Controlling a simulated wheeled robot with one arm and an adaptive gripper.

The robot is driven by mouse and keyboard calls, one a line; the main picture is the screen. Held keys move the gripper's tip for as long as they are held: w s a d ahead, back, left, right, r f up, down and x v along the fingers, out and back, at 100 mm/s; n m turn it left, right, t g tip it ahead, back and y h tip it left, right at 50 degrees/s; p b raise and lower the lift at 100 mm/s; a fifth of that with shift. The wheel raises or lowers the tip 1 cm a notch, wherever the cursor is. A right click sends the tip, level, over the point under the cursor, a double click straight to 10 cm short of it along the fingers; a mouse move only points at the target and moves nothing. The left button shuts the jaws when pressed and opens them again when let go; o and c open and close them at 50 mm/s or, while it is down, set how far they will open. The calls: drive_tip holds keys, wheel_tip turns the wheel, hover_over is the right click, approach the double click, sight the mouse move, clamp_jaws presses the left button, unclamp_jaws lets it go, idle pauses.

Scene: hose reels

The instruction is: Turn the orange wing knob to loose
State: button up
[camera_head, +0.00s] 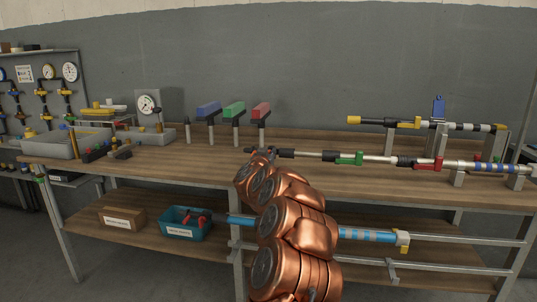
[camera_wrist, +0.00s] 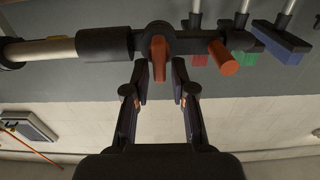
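The orange wing knob (camera_wrist: 158,58) shows in the wrist view on a black fitting at the end of a pole (camera_wrist: 45,50). My gripper (camera_wrist: 160,72) is open. Its two fingertips stand on either side of the knob's near end, with a visible gap on each side. A second orange piece, a short cylinder (camera_wrist: 222,57), sticks out of the same black fitting to the right. In the head view my copper arm reaches up to the left end of the pole (camera_head: 318,156). I cannot make out the knob there.
Blue, green and red T-shaped stands (camera_head: 235,109) rise just behind the pole end. Green (camera_head: 350,158) and red (camera_head: 428,163) clamps sit along the near pole. A teal bin (camera_head: 178,224) stands on the lower shelf.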

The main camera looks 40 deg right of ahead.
clamp_jaws()
